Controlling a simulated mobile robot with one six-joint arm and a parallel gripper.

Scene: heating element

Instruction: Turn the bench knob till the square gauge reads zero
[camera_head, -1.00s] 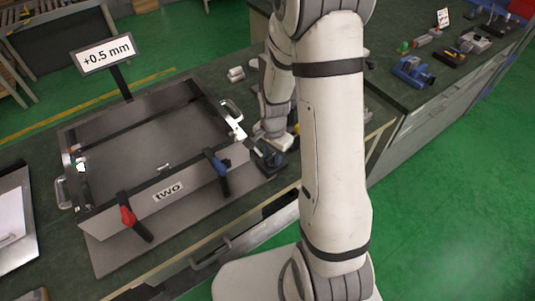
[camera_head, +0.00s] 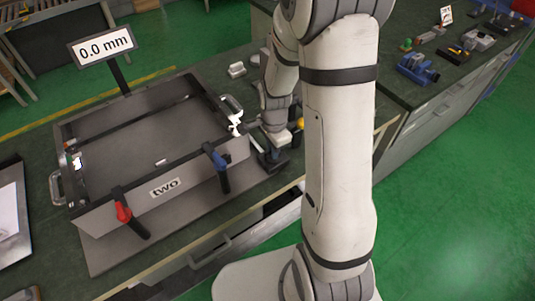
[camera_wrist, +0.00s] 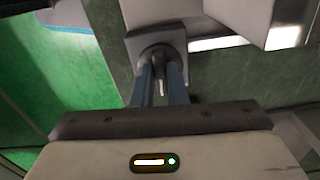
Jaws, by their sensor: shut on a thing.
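The square gauge (camera_head: 102,46) stands on a post behind the metal frame and reads 0.0 mm. The metal frame (camera_head: 80,122), labelled "two", lies on a plate on the bench. My gripper (camera_head: 270,158) is low at the frame's right side, partly hidden by its own wrist. In the wrist view my gripper (camera_wrist: 161,76) has its two blue fingers closed on the bench knob (camera_wrist: 157,55), a round grey part at a square block. The knob cannot be made out clearly in the head view.
A red-handled clamp (camera_head: 123,211) and a blue-handled clamp (camera_head: 216,158) grip the frame's front edge. A yellow ball (camera_head: 299,123) is just right of my wrist. Tools, including a blue vise (camera_head: 416,68), lie on the right bench. Green floor (camera_head: 460,190) is clear at the right.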

